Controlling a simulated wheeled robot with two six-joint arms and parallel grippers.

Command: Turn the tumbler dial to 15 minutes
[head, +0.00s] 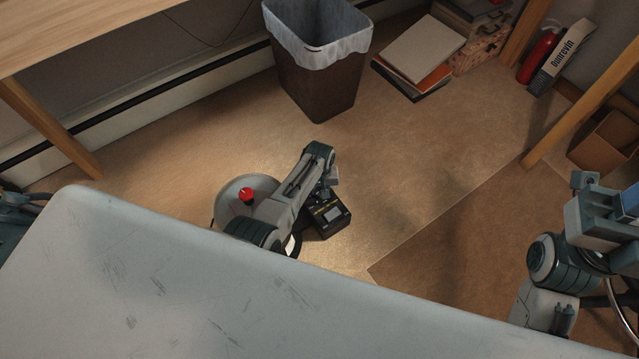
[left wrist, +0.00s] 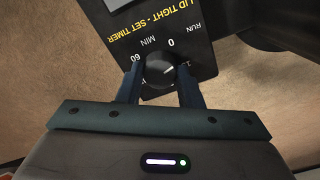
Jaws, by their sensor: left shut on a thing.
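The tumbler's control box (head: 331,217) is a black box with yellow print and a pale label, partly covered by my left arm in the head view. In the left wrist view its black panel (left wrist: 205,50) appears upside down, with marks 0, 60, MIN and RUN. The round dark dial (left wrist: 159,72) sits between the two fingers of my left gripper (left wrist: 161,80), which is shut on it. A light pointer line on the dial slants toward the lower right. A number beside the right finger is partly hidden. Part of my right arm shows at the right edge, but not its fingers.
A pale scratched surface (head: 150,285) fills the foreground. A lined waste bin (head: 318,85), stacked folders (head: 420,50), a fire extinguisher (head: 540,52) and a cardboard box (head: 603,140) stand farther back. The floor (head: 420,165) between the control box and the bin is clear.

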